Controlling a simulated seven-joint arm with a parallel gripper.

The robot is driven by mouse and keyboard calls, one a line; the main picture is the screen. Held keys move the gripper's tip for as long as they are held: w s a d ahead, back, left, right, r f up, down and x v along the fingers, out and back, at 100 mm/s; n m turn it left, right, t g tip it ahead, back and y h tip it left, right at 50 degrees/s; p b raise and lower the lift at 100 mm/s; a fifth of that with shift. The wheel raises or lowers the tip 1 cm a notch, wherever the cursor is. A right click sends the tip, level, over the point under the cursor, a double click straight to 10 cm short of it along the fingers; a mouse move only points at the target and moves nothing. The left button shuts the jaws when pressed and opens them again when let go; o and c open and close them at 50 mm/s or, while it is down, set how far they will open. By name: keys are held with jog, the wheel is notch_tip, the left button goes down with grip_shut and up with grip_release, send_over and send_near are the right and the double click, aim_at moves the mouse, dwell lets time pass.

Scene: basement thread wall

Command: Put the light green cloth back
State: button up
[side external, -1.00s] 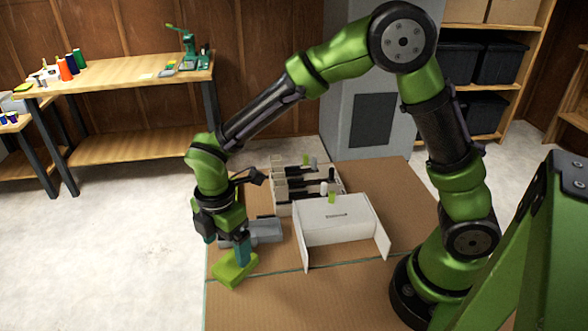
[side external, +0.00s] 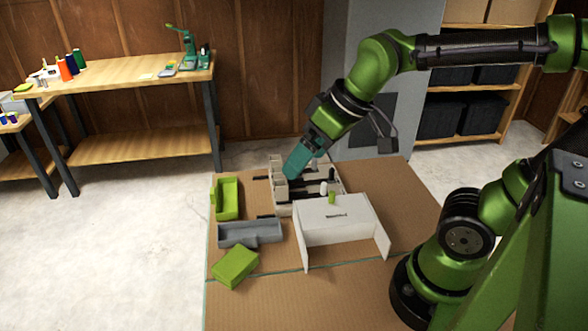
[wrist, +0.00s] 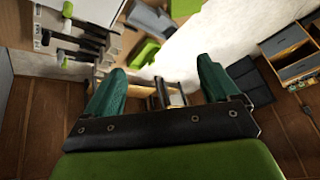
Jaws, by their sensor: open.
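A light green folded block (side external: 236,267), which looks like the cloth, lies on the brown cardboard mat (side external: 330,290) at its front left. It also seems to show at the top edge of the wrist view (wrist: 185,7). My gripper (side external: 291,173) is open and empty, with teal fingers pointing down toward the white rack (side external: 284,208), well behind and right of the cloth. In the wrist view my gripper (wrist: 160,84) has its fingers wide apart. A light green open tray (side external: 228,200) sits behind the cloth, empty as far as I see.
A grey tray (side external: 250,234) lies between the cloth and the green tray. A white box with open flaps (side external: 335,219) stands right of it, with small white and green pieces near its back edge. The mat's front is clear. A wooden workbench (side external: 130,80) stands at the back left.

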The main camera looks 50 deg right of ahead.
jog(key=s+m, duration=0.1)
jog(key=s+d+m+t, duration=0.1)
jog(key=m, duration=0.1)
jog(key=s+d+m, duration=0.1)
jog(key=shift+s+r+m+t, duration=0.1)
jog(key=shift+r+m+t, duration=0.05)
jog(key=shift+m+t, duration=0.25)
